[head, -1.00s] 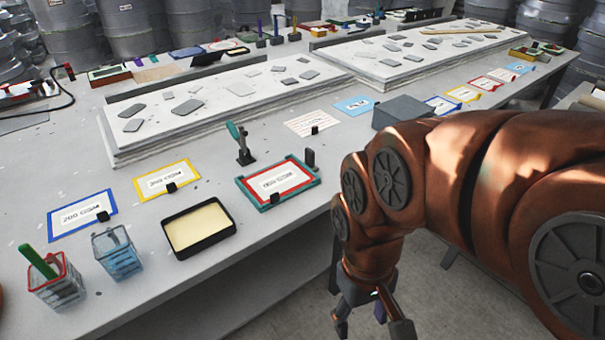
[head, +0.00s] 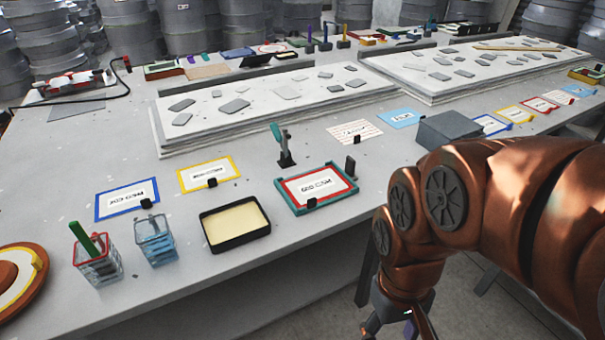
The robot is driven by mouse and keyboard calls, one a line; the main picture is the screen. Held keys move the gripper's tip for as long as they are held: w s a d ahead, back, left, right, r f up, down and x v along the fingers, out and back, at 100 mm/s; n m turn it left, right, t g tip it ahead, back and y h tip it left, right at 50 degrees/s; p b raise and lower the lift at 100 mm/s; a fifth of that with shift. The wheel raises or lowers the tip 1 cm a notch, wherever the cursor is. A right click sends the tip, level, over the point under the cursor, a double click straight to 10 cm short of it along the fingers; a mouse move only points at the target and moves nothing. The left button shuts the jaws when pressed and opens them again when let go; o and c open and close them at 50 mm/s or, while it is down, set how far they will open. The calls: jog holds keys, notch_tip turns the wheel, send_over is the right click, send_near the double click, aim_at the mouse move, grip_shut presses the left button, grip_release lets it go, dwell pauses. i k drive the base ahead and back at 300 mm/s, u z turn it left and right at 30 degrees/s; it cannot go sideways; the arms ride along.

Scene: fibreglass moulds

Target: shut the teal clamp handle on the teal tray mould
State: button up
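The teal tray mould (head: 349,189) lies on the bench near its front edge, with a red-bordered label card inside its rim. The teal clamp handle (head: 277,134) stands upright on a dark clamp base (head: 286,158) just behind the tray's left back corner, so the clamp looks open. A dark block (head: 350,165) stands at the tray's right back corner, and a small dark clip (head: 311,203) sits at its front edge. My gripper (head: 395,330) hangs low in front of the bench, right of and below the tray, apart from it. Its fingers are partly cut off by the frame's bottom.
A black tray with cream filling (head: 207,234) lies left of the teal tray. Two wire cups (head: 157,247) stand farther left, beside a round brown mould (head: 36,281). A grey box (head: 452,131) stands to the right. White slabs (head: 170,146) fill the back.

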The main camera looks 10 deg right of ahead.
aim_at(274, 127)
jog(key=k, duration=0.5)
jog(key=u, duration=0.75)
jog(key=i, duration=1.45)
jog(key=z, duration=0.05)
